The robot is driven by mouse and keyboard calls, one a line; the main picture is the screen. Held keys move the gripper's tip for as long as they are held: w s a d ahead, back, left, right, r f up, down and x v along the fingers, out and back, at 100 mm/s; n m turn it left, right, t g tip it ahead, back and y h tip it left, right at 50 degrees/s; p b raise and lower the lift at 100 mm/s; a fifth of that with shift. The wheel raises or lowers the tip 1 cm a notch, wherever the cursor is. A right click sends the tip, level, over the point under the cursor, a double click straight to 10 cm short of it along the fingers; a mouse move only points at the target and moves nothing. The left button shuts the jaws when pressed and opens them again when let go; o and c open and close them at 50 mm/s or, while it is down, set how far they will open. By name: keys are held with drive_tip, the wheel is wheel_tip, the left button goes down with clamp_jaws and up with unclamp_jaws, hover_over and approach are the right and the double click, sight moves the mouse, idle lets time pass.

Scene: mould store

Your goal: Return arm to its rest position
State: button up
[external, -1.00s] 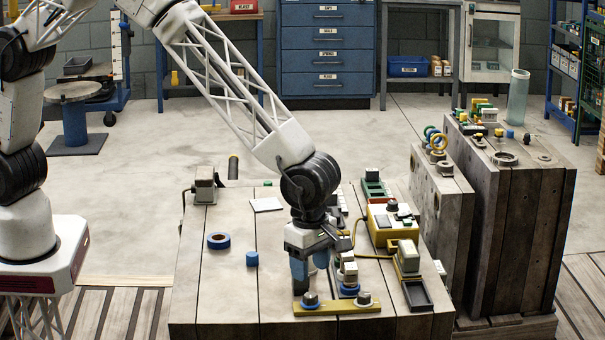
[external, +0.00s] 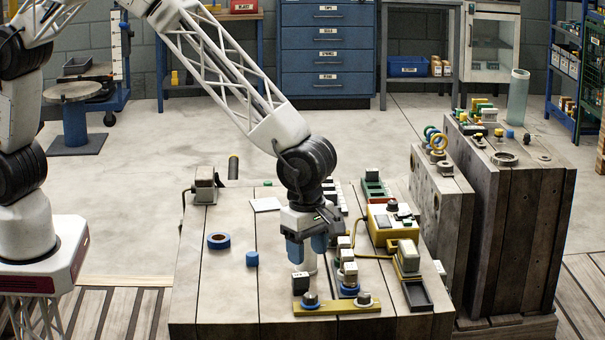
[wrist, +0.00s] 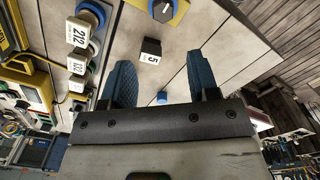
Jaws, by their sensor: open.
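My gripper (external: 306,250) hangs above the front middle of the wooden bench top (external: 222,290), blue fingers pointing down. In the wrist view my gripper (wrist: 162,82) has its two fingers spread with nothing between them. A small black block (external: 300,284) stands on the bench below the fingers, behind the left end of a yellow bar with dark knobs (external: 338,307). The wrist view shows this black block (wrist: 150,50) with a white label reading 5, apart from the fingers. My forearm reaches in from the upper left.
A row of white-topped blocks (external: 349,272) stands close right of my gripper. A yellow box (external: 386,220) with a cable is further right. A blue tape roll (external: 218,241) and a blue cylinder (external: 252,259) lie left. Tall wooden blocks (external: 520,215) stand at right. The bench's left side is mostly clear.

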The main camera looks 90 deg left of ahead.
drive_tip(key=s+a+r+m+t, duration=0.1)
drive_tip(key=s+a+r+m, duration=0.6)
drive_tip(key=a+r, duration=0.4)
drive_tip(key=s+a+r+m, duration=0.5)
drive_tip(key=s+a+r, duration=0.5)
drive_tip(key=a+r, duration=0.1)
drive_tip(key=s+a+r+m, duration=0.1)
drive_tip(key=s+a+m, duration=0.3)
drive_tip(key=s, duration=0.5)
drive_tip(key=s+a+r+m+t, duration=0.1)
drive_tip(key=s+a+m, duration=0.4)
drive_tip(key=s, duration=0.4)
drive_tip(key=s+a+r+m, duration=0.1)
drive_tip(key=s+a+m, duration=0.4)
drive_tip(key=s, duration=0.4)
drive_tip(key=shift+s+r+t, duration=0.25)
drive_tip(key=shift+r+t, duration=0.05)
drive_tip(key=shift+r, duration=0.1)
idle(0.6)
